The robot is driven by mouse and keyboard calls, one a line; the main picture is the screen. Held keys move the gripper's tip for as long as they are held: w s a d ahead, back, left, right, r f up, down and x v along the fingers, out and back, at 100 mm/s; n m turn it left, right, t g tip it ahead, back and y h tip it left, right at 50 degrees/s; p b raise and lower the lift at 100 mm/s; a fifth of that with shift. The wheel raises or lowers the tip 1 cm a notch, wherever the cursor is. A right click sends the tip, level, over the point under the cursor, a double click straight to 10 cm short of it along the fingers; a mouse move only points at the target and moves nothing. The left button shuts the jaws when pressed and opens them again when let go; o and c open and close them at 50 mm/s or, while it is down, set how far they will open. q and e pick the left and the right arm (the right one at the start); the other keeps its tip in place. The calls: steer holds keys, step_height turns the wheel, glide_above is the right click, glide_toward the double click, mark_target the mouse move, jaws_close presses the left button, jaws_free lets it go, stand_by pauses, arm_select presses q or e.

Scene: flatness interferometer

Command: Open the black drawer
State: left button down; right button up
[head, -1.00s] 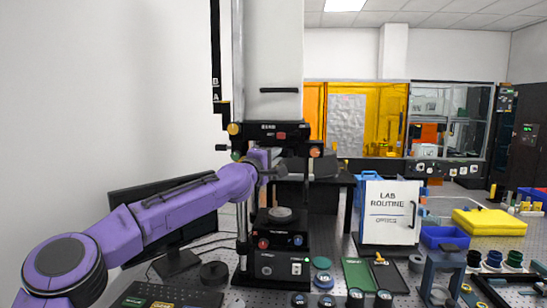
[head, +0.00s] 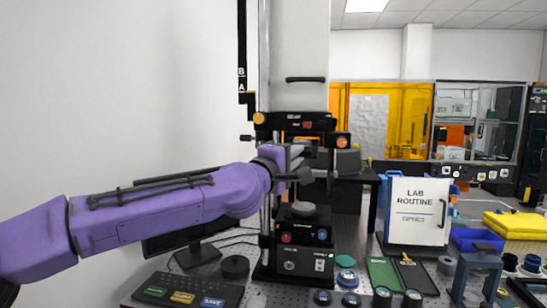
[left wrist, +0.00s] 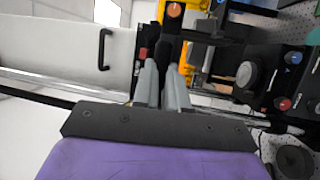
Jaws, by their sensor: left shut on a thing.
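The black interferometer (head: 300,121) stands upright with a white upper housing (head: 300,52). My left gripper (head: 302,174) is at its middle, above the round stage (head: 304,209). In the left wrist view, the gripper's two grey fingers (left wrist: 162,88) are close together on a narrow dark piece (left wrist: 164,56), which seems to be the black drawer's handle. The fingers and wrist hide most of the grip in the head view. A dark block (head: 346,162) shows just right of the gripper; I cannot tell whether it is part of the drawer. My right gripper is not in view.
A monitor (head: 190,240) stands behind my left forearm. A black button panel (head: 185,290) lies at front left.

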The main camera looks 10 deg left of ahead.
arm_select(q)
steer(key=shift+s, duration=0.35)
steer(key=c, duration=1.2)
jaws_free()
steer(key=shift+w, duration=0.1)
steer(key=b+v, duration=0.4)
steer(key=v, duration=0.6)
steer(key=shift+s+f, duration=0.1)
steer(key=shift+s, duration=0.2)
